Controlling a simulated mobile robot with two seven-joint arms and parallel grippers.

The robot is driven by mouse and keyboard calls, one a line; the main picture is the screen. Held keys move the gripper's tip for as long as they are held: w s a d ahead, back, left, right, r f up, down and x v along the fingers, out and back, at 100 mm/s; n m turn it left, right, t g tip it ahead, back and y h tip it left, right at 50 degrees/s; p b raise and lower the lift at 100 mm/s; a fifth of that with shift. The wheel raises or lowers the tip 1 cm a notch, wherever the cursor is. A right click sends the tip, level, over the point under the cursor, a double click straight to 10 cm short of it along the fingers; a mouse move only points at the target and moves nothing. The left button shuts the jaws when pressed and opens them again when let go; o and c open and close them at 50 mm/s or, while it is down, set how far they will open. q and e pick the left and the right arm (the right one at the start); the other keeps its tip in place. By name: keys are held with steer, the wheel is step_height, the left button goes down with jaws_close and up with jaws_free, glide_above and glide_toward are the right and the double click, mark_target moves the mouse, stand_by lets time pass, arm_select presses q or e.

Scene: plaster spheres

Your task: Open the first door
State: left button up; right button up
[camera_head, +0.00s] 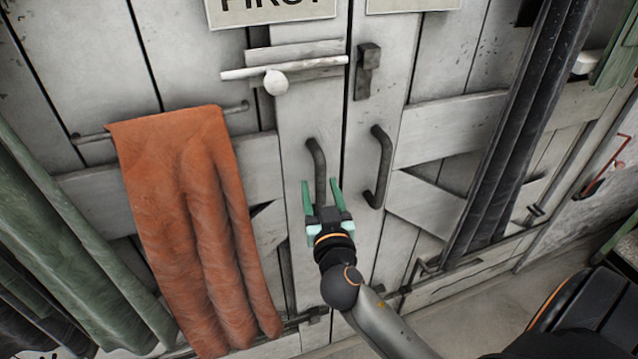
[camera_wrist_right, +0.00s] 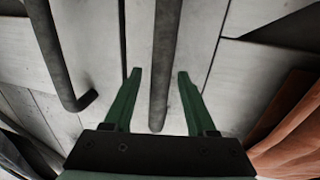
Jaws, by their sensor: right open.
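The first door (camera_head: 297,125) is a whitewashed plank door under a sign reading "FIRST" (camera_head: 270,8). It stands shut in the head view. Its dark bar handle (camera_head: 317,160) is upright near the door's right edge. My right gripper (camera_head: 322,187) is open, with its green fingers on either side of the handle's lower part. In the right wrist view the handle (camera_wrist_right: 165,70) runs down between the open fingers (camera_wrist_right: 158,75), with gaps on both sides. A pale sliding bolt (camera_head: 285,68) with a round white knob (camera_head: 276,83) lies across the door above the handle. My left gripper does not show.
A second door with its own handle (camera_head: 381,165) and a dark latch piece (camera_head: 367,70) stands just to the right. An orange cloth (camera_head: 195,220) hangs on a rail to the left. Dark curtains (camera_head: 515,130) hang at the right and green ones (camera_head: 70,240) at the left.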

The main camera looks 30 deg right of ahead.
jaws_close()
stand_by(0.5)
steer(key=shift+r, duration=0.1)
stand_by(0.9)
